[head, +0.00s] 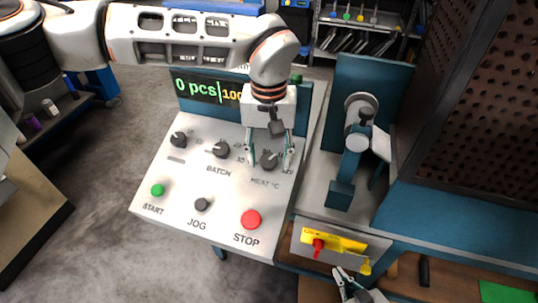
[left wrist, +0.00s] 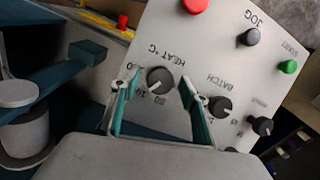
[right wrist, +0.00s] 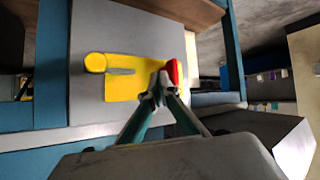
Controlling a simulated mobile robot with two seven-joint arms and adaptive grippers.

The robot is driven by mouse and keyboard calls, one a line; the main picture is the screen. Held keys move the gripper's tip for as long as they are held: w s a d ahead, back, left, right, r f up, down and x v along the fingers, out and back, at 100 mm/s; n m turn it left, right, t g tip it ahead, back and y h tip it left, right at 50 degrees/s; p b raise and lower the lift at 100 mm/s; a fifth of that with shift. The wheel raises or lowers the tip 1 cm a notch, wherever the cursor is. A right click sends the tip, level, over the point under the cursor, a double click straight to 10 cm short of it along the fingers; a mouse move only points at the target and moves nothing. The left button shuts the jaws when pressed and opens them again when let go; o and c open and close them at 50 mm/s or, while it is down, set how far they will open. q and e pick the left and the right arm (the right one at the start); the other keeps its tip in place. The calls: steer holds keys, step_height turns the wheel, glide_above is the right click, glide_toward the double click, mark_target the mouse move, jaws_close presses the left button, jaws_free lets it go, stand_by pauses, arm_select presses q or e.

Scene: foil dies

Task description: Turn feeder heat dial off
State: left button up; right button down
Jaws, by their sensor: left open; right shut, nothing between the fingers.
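The heat dial (head: 269,160) is a dark round knob with a light pointer mark, labelled HEAT °C, at the right of the dial row on the light grey control panel (head: 185,205). It also shows in the left wrist view (left wrist: 160,80). My left gripper (head: 269,165) is open, with one finger on each side of the heat dial; contact cannot be told. In the left wrist view its fingertips (left wrist: 158,82) are apart around the dial. My right gripper (head: 350,272) is shut and empty, below the yellow plate (head: 335,240) with the red switch (head: 318,246).
The batch dial (head: 221,149) is close left of my left gripper, with another dial (head: 179,139) further left. Below are the green START (head: 157,190), dark JOG (head: 202,205) and red STOP (head: 251,219) buttons. A blue-green machine (head: 348,165) stands to the right.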

arm_select(q)
steer(key=c, duration=1.1)
arm_select(e)
steer(key=shift+s+f, duration=0.1)
steer(key=shift+f, duration=0.1)
